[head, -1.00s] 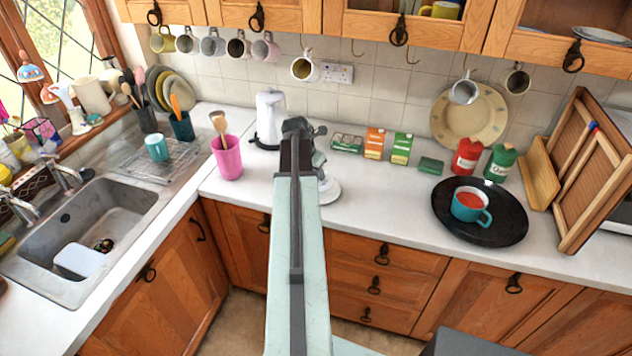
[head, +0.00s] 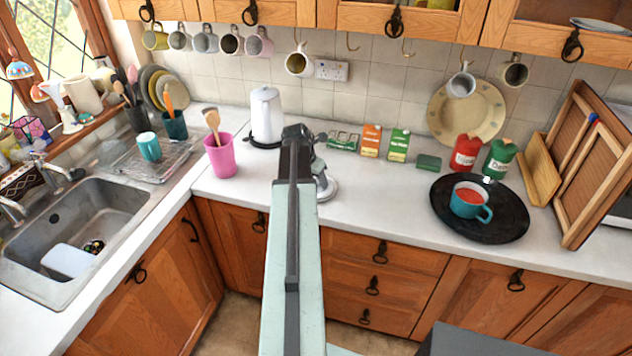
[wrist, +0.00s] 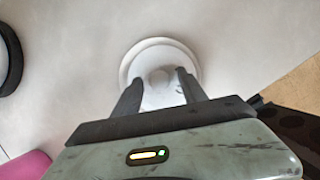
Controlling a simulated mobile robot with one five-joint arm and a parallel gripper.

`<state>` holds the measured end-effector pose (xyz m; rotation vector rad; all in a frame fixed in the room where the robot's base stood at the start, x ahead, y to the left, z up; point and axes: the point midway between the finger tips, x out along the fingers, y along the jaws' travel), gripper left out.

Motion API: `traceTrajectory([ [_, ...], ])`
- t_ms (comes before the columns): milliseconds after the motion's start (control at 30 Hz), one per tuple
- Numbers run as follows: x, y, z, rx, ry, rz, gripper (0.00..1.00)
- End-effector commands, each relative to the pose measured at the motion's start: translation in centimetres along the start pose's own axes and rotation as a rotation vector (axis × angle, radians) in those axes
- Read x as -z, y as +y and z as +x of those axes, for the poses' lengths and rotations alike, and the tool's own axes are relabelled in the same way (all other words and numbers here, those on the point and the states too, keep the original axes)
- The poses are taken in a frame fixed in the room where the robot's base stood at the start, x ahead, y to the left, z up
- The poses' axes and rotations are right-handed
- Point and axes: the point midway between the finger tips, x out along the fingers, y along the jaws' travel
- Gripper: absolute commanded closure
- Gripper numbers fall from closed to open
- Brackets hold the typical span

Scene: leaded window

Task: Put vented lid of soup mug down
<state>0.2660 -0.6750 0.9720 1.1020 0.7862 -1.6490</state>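The vented lid (head: 328,191), a pale round disc with a raised centre, lies level at the counter surface below my gripper (head: 320,160). In the wrist view the lid (wrist: 150,53) is under my fingers, its raised centre between the two tips. My gripper (wrist: 161,76) has its fingers spread apart, with a slight gap seeming to show beside the knob. Any contact with it is hard to make out. The teal soup mug (head: 462,209) with red soup stands uncovered on a round black tray (head: 494,232) at the right.
A white kettle (head: 266,112) and pink utensil pot (head: 221,160) stand left of my arm. Small boxes (head: 371,140), a red canister (head: 465,153) and a green canister (head: 499,160) line the back. The white counter (head: 385,190) between lid and tray is clear.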

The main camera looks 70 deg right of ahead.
Motion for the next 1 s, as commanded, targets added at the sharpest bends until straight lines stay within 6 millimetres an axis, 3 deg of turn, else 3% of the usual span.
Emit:
traceTrajectory([
  [267, -0.1, 0.0, -0.1, 0.000, 0.000, 0.001, 0.51],
  [433, -0.7, -0.1, -1.4, 0.000, 0.000, 0.001, 0.51],
  [833, -0.8, -0.2, -10.6, 0.001, 0.000, 0.000, 0.51],
  [1000, -0.7, -0.2, -12.9, 0.001, 0.000, 0.001, 0.51],
])
